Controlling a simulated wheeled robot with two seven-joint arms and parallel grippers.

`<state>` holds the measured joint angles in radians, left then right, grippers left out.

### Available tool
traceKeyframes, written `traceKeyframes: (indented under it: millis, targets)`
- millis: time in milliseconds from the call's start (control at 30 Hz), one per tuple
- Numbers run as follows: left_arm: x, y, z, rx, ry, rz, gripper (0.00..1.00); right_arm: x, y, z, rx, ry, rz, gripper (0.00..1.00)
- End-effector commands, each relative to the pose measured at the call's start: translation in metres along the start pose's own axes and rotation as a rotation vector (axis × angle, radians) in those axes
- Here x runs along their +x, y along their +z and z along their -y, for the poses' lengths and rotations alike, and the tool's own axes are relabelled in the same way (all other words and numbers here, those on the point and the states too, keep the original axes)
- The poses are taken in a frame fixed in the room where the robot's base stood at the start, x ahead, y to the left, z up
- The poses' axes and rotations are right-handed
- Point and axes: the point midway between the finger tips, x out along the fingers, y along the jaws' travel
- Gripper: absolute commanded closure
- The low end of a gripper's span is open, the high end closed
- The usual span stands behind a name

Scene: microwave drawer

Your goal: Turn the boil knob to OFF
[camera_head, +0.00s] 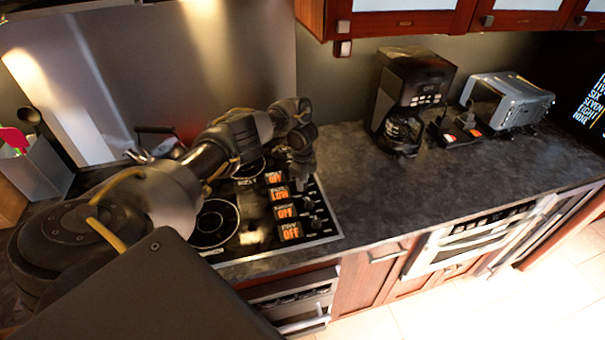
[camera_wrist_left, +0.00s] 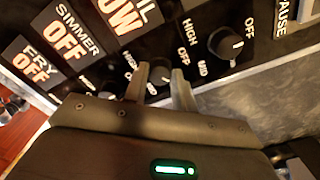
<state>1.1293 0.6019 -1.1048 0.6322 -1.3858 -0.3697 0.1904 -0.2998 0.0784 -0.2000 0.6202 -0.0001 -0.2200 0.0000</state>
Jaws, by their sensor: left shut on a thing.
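The boil display (camera_head: 280,195) on the cooktop reads LOW in orange; in the left wrist view it shows cut off as "IL LOW" (camera_wrist_left: 122,17). My left gripper (camera_head: 302,172) is over the knob row, right of the displays. In the left wrist view its two fingers (camera_wrist_left: 160,82) are on either side of the boil knob (camera_wrist_left: 157,74), shut on it. The fingers hide part of this knob. My right gripper is in neither view.
The simmer display (camera_wrist_left: 66,42) and fry display (camera_wrist_left: 30,66) read OFF. A neighbouring black knob (camera_wrist_left: 226,44) is close to the fingers. A coffee maker (camera_head: 412,88) and grey toaster (camera_head: 508,100) stand on the dark counter (camera_head: 360,195), which has free room.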

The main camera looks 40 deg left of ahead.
Motion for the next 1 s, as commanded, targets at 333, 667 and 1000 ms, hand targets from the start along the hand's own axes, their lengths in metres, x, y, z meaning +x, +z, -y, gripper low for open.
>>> traceKeyframes:
  millis: [333,667,1000]
  targets:
    - [-0.003,0.0,0.0,-0.332,-0.001,0.0,0.96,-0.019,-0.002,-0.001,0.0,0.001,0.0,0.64]
    - [-0.001,0.0,0.001,-0.634,-0.002,-0.001,0.96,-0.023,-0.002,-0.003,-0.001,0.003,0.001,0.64]
    - [-0.001,0.0,0.0,-0.859,-0.002,-0.001,0.96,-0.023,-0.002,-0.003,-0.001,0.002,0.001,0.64]
